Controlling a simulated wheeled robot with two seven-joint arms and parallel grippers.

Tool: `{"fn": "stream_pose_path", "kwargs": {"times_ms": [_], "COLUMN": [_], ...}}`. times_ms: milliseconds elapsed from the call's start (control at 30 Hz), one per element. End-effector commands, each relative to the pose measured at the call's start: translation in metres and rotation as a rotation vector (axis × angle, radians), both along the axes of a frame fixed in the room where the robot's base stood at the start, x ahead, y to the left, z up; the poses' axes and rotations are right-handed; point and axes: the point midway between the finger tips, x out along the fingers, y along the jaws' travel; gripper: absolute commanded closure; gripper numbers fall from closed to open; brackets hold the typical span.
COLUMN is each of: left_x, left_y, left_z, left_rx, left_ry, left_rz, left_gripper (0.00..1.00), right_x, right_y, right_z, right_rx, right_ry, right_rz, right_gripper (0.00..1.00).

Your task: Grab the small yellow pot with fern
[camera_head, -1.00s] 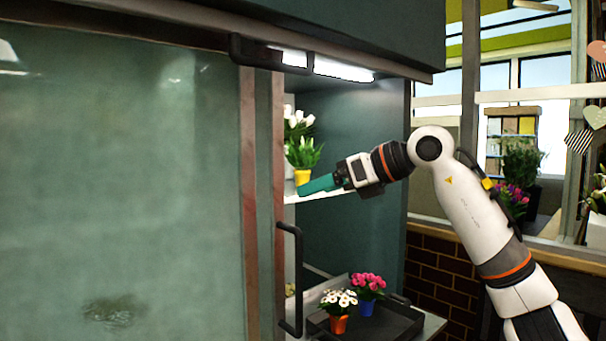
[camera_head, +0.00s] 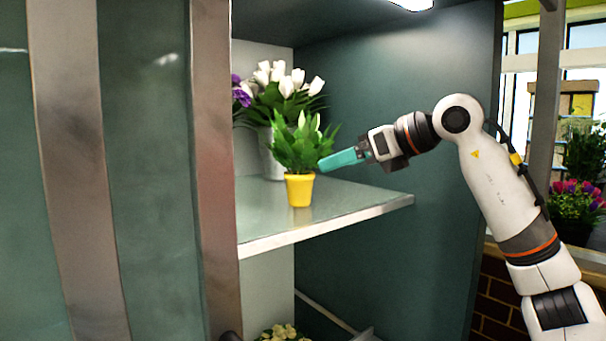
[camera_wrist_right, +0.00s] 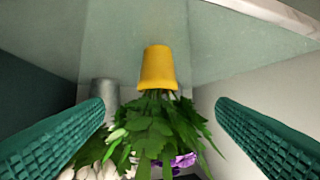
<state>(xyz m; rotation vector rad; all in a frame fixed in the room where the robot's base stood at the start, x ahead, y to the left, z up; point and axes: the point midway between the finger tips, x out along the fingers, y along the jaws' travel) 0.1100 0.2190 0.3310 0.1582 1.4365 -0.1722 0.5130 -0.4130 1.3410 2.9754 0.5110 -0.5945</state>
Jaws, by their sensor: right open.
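The small yellow pot (camera_head: 299,190) stands upright on the cabinet shelf, with a green leafy fern (camera_head: 298,146) growing from it. In the right wrist view the yellow pot (camera_wrist_right: 158,68) appears upside down, with its fern (camera_wrist_right: 155,122) below it, lying between the two finger lines. My right gripper (camera_head: 325,163) reaches in from the right at leaf height, its teal fingers just right of the fern. The right wrist view shows the two fingers (camera_wrist_right: 160,118) wide apart with nothing gripped. My left gripper is not in view.
The glass shelf (camera_head: 370,200) has free room right of the pot. Behind the fern stand white tulips (camera_head: 285,88) and purple flowers (camera_head: 240,92) in a grey metal container (camera_head: 271,157). A door frame (camera_head: 213,170) borders the opening at left; the cabinet side wall (camera_head: 430,70) is at right.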

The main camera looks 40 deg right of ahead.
Motion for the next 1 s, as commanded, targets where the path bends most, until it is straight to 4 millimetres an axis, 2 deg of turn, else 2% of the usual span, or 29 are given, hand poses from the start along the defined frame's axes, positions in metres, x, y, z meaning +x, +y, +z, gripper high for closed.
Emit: {"fn": "stream_pose_path", "kwargs": {"times_ms": [33,100,233,400,633,733,900,1000], "left_x": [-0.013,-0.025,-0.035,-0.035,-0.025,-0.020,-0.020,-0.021], "left_y": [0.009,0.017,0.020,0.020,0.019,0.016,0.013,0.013], "left_z": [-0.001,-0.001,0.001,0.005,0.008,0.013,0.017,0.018], "left_rx": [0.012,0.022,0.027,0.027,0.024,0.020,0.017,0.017], "left_ry": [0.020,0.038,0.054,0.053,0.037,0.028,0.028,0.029], "left_rz": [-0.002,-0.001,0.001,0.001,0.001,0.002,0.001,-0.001], "left_gripper": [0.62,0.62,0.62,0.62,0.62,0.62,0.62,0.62], "right_x": [0.002,0.007,0.027,0.050,0.065,0.078,0.098,0.104], "right_y": [0.001,0.003,0.010,0.018,0.023,0.028,0.035,0.037], "right_z": [-0.001,-0.004,-0.012,-0.022,-0.029,-0.035,-0.045,-0.048], "right_rx": [0.000,0.000,0.000,0.001,-0.001,0.001,0.001,0.001], "right_ry": [0.001,0.003,0.004,0.003,0.003,0.004,0.003,0.002], "right_rz": [0.001,0.002,0.003,0.001,0.001,0.002,0.002,0.001], "right_gripper": [0.20,0.20,0.20,0.20,0.20,0.20,0.20,0.20]}}
